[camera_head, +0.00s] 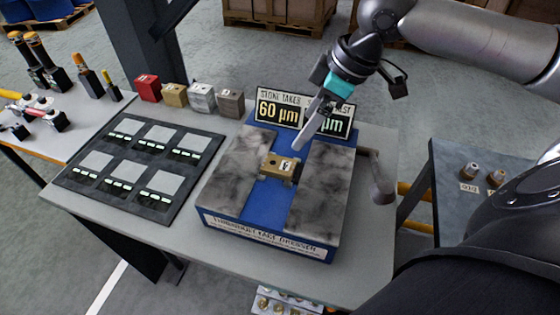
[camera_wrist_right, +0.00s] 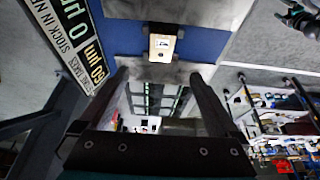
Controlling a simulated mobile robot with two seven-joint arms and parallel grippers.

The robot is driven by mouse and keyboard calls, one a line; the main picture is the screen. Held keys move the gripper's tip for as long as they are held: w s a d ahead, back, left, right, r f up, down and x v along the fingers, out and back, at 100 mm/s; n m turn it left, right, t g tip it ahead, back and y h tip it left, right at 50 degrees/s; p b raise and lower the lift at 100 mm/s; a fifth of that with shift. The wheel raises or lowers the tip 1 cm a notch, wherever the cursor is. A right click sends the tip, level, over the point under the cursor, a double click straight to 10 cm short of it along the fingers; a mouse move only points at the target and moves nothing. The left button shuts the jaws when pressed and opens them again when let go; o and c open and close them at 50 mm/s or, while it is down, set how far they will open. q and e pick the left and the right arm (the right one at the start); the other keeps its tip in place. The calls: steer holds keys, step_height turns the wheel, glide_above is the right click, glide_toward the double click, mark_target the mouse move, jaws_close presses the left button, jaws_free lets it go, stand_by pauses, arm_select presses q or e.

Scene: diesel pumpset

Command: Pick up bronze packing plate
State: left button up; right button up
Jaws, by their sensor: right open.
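The bronze packing plate (camera_head: 282,168) is a small brass-coloured block with a white label. It lies on the blue middle strip of the dresser (camera_head: 262,211), between two grey mottled stone slabs. In the right wrist view the plate (camera_wrist_right: 163,43) shows beyond my fingertips, roughly midway between them. My right gripper (camera_head: 302,141) comes down from the upper right, just above and behind the plate. In the wrist view its two fingers (camera_wrist_right: 158,77) are apart with nothing between them. My left gripper is not in view.
Signs reading "60 µm" (camera_head: 278,109) and another partly hidden value stand behind the dresser. A dark tray of squares (camera_head: 138,168) lies left. Red, gold and grey blocks (camera_head: 202,97) line the back. A grey hammer-like shape (camera_head: 380,178) is at the right edge.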

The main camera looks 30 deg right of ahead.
steer(key=b, duration=0.1)
glide_toward(279, 164)
steer(key=shift+x, duration=1.1)
steer(key=shift+b+x, duration=0.35)
steer(key=shift+x, duration=0.6)
steer(key=b+x, duration=0.1)
steer(key=x, duration=0.2)
steer(key=shift+a+f, duration=0.1)
steer(key=shift+f, duration=0.25)
steer(key=shift+w+a+f, duration=0.1)
steer(key=shift+w+f, duration=0.05)
steer(key=shift+f, duration=0.2)
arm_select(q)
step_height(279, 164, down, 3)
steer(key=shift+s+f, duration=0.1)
arm_select(e)
steer(key=shift+c, duration=1.4)
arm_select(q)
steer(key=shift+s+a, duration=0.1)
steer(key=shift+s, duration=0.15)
arm_select(e)
jaws_close()
steer(key=shift+r, duration=0.15)
